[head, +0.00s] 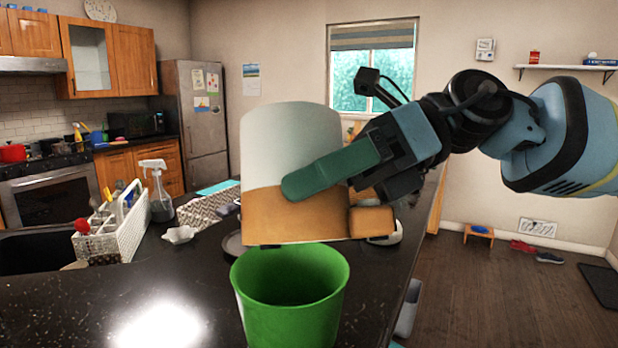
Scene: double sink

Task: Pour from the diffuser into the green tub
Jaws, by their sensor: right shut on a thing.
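The diffuser (292,130), white on top with an orange-brown lower part, is close to the camera in the middle of the head view. My right gripper (318,178) comes in from the right and is shut on it. The diffuser looks upright, with only a slight tilt. The green tub (290,318) stands on the dark counter below the diffuser, its open top facing up. I see no contents in the part of its inside that shows. The diffuser's base hangs just above or behind the tub's back rim; the exact gap is hard to tell. My left gripper is not in view.
A white basket (110,232) with bottles and a red item stands left on the counter (190,285), beside the dark sink (35,250). The counter's right edge runs close beside the tub.

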